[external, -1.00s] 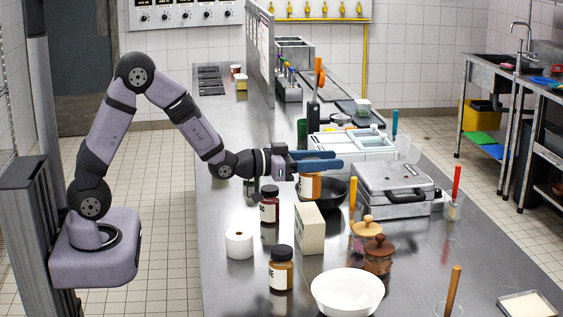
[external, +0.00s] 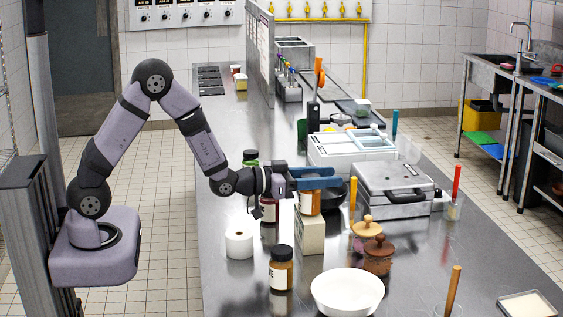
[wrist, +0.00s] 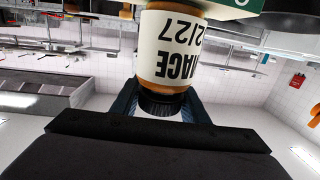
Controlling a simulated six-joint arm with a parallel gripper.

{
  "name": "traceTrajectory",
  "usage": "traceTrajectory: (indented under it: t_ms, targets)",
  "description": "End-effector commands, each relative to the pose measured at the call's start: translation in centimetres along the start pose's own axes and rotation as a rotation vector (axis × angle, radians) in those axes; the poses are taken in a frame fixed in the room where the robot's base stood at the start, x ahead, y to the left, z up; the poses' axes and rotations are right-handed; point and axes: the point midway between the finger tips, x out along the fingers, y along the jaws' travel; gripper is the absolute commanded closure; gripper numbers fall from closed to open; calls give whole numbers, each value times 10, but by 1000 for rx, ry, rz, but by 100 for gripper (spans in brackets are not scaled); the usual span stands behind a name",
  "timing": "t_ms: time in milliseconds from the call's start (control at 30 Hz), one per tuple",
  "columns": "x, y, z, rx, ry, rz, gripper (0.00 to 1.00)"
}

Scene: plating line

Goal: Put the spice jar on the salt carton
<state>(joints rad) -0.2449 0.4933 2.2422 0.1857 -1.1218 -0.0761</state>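The spice jar (external: 310,202), orange-brown with a pale label, is held between the blue fingers of my gripper (external: 318,178). In the wrist view the jar (wrist: 173,45) shows inverted, its dark ribbed lid between the fingers and its label readable. The salt carton (external: 312,236), a pale box, stands upright on the steel counter directly below the jar in the external view. A green and white piece of what looks like the carton (wrist: 240,8) shows beside the jar's base in the wrist view. I cannot tell whether jar and carton touch.
A dark red jar (external: 269,213) stands left of the carton, partly hidden by my wrist. A closed metal press (external: 392,187) is behind right.

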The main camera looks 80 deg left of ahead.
Motion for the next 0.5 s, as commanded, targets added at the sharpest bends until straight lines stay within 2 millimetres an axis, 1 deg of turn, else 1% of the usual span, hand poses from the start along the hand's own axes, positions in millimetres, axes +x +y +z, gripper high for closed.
traceTrajectory:
  t_ms: [33,67,367,500]
  targets:
    - [0,0,0,0,0,0,46]
    - [0,0,0,0,-1,0,44]
    - [0,0,-1,0,-1,0,44]
    - [0,0,-5,0,-1,0,44]
